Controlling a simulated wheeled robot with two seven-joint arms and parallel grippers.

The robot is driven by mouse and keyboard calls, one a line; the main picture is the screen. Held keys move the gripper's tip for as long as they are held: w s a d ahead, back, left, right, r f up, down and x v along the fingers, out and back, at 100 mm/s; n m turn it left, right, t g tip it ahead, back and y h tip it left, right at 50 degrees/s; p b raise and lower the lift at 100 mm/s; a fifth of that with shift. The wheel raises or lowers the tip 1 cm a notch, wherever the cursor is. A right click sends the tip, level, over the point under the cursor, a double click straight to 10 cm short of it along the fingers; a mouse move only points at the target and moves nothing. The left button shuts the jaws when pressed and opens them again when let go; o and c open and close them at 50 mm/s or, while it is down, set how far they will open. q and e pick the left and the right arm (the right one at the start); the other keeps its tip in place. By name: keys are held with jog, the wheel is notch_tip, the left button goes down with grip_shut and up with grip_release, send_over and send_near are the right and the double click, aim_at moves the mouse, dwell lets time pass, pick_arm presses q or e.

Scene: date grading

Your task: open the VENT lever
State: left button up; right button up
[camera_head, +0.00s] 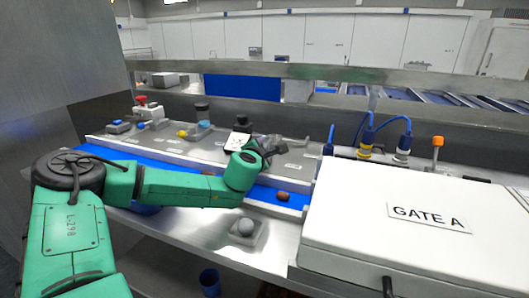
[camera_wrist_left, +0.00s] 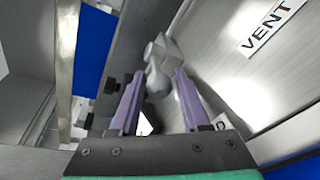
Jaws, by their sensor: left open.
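The VENT label (camera_wrist_left: 268,27) is on the metal panel at the upper right of the left wrist view. A grey lever with a rounded knob (camera_wrist_left: 157,80) is near it, between the purple fingers of my left gripper (camera_wrist_left: 159,82). The fingers are apart, on either side of the knob; I cannot tell whether either touches it. In the head view my left gripper (camera_head: 268,149) is over the panel behind the blue belt, with the grey lever (camera_head: 291,143) just beyond it, partly hidden. My right gripper is not in view.
A white box marked GATE A (camera_head: 345,225) fills the right front. Blue-plugged cables (camera_head: 404,143) and an orange-topped lever (camera_head: 437,150) stand behind it. A brown date (camera_head: 283,196) lies on the blue belt (camera_head: 262,192). A grey ball knob (camera_head: 245,227) is in front.

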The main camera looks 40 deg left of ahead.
pick_arm(q)
grip_shut()
dwell(1.3)
